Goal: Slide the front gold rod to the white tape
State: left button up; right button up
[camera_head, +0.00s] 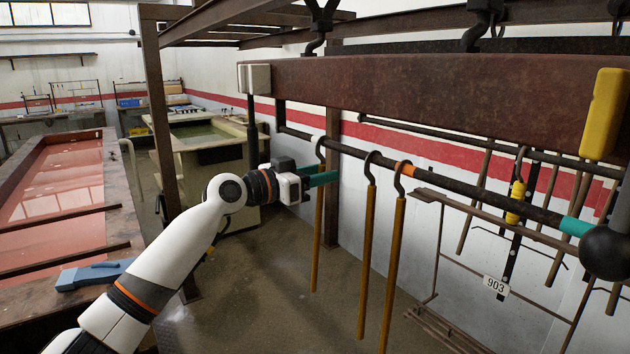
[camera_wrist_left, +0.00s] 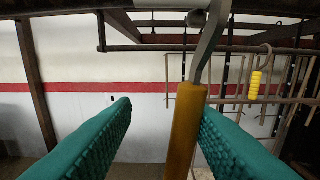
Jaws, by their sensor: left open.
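Three gold rods hang by dark hooks from a dark rail (camera_head: 470,192): a left one (camera_head: 318,230), a middle one (camera_head: 367,262) and a right one (camera_head: 395,265). My left gripper (camera_head: 322,180) has teal fingers and is open at the upper part of the left rod. In the left wrist view a gold rod (camera_wrist_left: 186,135) with a grey hook stands between the fingers, close to the right finger; contact cannot be told. A small pale band (camera_head: 316,138), perhaps the white tape, shows on the rail by the left rod's hook. My right gripper is out of view.
The rail also has orange tape (camera_head: 404,169) near the right rod and teal tape (camera_head: 576,227) at its right end. A rusty beam (camera_head: 450,95) runs above. A yellow-handled hanging tool (camera_head: 516,202) and several thin rods hang behind. A metal post (camera_head: 160,130) stands left.

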pick_arm(q)
jog(key=shift+w+a, duration=0.3)
jog(key=shift+w, duration=0.1)
